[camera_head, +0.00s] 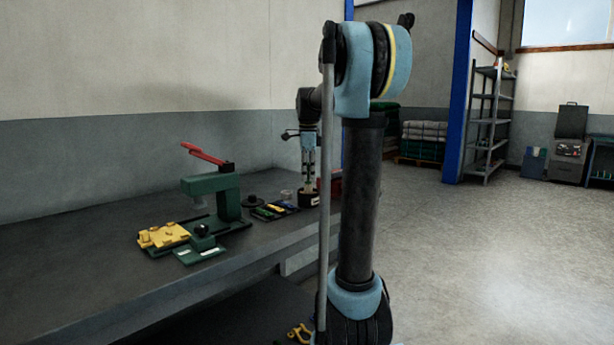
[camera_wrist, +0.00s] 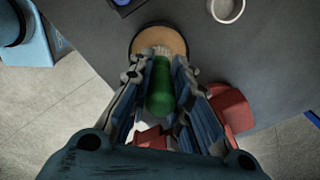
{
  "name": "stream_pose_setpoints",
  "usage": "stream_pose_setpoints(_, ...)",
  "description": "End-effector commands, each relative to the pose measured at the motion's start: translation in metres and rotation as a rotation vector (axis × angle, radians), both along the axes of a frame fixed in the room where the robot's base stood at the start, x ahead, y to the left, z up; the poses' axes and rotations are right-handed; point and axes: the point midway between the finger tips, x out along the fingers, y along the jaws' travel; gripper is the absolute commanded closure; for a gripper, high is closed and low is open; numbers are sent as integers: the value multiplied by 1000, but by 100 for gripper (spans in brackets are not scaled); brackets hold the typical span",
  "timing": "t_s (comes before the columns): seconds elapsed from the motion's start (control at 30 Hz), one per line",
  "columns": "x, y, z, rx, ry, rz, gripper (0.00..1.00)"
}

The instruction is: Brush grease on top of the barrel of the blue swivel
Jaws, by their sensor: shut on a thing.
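My gripper (camera_wrist: 160,62) is shut on a green-handled brush (camera_wrist: 160,92). The brush's pale bristles point down over a round pot of tan grease (camera_wrist: 145,42); whether they touch the grease cannot be told. In the head view my gripper (camera_head: 308,172) is at the bench's far end, just above the dark pot (camera_head: 309,200). I cannot make out the blue swivel for sure. A dark tray (camera_head: 262,215) beside the pot holds small coloured parts, too small to tell apart, and its corner shows in the wrist view (camera_wrist: 122,4).
A green press (camera_head: 228,197) with a red lever stands on the bench (camera_head: 120,285), with a yellow fixture (camera_head: 163,236) in front. A black flanged piece (camera_head: 254,202), a small pale cup (camera_wrist: 226,9) and a red box (camera_wrist: 232,108) are near the pot. The bench edge is close.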

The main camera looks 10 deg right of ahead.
Motion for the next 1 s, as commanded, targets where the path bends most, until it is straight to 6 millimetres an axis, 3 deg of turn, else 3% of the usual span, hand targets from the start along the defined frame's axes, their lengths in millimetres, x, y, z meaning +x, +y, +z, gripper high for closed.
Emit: stream_pose_setpoints(1.0,0,0,-9,0,0,-1,100)
